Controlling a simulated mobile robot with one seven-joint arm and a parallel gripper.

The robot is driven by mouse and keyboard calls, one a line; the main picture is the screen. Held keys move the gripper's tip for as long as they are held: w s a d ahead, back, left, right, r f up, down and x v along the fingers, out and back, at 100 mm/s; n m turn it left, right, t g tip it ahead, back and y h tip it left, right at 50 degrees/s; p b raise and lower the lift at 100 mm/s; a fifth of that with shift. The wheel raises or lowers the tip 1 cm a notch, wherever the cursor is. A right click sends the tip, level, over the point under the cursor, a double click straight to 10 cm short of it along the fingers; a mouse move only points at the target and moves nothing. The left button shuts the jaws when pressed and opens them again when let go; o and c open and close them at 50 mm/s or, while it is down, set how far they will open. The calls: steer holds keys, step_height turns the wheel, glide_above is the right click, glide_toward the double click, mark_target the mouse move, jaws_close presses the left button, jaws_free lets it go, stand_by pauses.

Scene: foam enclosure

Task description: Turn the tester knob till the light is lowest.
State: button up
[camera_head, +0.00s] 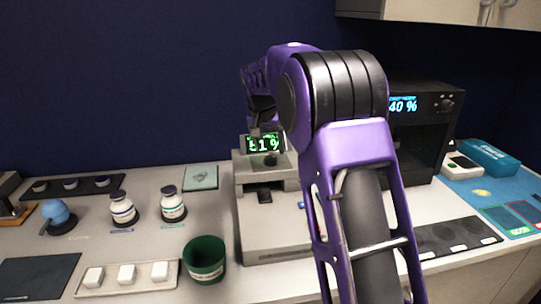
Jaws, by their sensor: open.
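The tester is a grey boxy device (275,231) in the middle of the counter. Its small black display (264,144) shows green digits that end in "1 %"; the first digit is partly covered. A dark round knob (271,159) appears just below the display. My gripper (259,122) is open and points down at the display and knob from above. It is small, dark and partly hidden by my purple arm. I cannot tell whether its fingers touch the knob.
A black machine (412,125) showing "40 %" stands right, behind my arm. A green cup (205,260), two white bottles (173,206) and a tray of white blocks (127,275) are left of the tester. A blue mat (490,190) lies at the right.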

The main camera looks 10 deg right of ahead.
mark_target(271, 158)
steer(key=shift+x, duration=2.3)
steer(key=shift+c, duration=0.2)
steer(key=shift+r, duration=0.1)
jaws_close()
